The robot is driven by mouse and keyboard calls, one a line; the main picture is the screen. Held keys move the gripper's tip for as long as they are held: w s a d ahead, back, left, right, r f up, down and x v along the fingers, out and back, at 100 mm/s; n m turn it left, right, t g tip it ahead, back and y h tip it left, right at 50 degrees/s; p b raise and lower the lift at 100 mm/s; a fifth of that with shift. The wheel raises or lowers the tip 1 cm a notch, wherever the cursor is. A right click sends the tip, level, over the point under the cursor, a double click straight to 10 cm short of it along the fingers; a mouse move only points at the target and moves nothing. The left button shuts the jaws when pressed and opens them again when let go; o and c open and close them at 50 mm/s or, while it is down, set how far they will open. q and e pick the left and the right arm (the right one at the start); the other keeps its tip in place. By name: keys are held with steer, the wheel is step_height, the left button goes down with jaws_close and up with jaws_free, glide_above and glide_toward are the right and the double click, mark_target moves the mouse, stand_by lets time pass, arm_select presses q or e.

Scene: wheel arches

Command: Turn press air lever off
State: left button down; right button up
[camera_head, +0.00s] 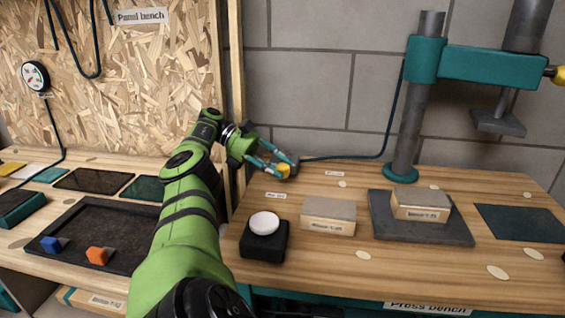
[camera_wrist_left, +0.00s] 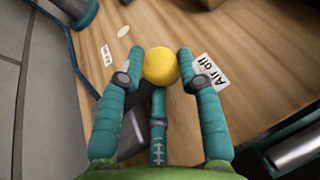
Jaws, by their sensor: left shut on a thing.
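My left gripper (camera_head: 281,166) reaches over the back left of the press bench and is shut on a yellow round knob (camera_head: 284,170) of the air lever. In the left wrist view the knob (camera_wrist_left: 160,66) sits between the teal fingertips of the gripper (camera_wrist_left: 159,66). A grey part of the lever shows partly below, mostly hidden by the fingers. The "Air off" label (camera_wrist_left: 212,72) is close beside the right finger. Another small label (camera_wrist_left: 107,55), too small to read, lies farther left. My right gripper is not in view.
The press column (camera_head: 418,90) stands at the back, with a block (camera_head: 421,203) on the dark plate below. Another block (camera_head: 328,215) and a black box with a white button (camera_head: 264,223) stand at the front left. A wooden post (camera_head: 236,90) is just left of the gripper.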

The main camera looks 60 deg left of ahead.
arm_select(q)
steer(key=shift+r, duration=0.25)
steer(key=c, duration=0.9)
jaws_free()
steer(key=shift+d, duration=0.25)
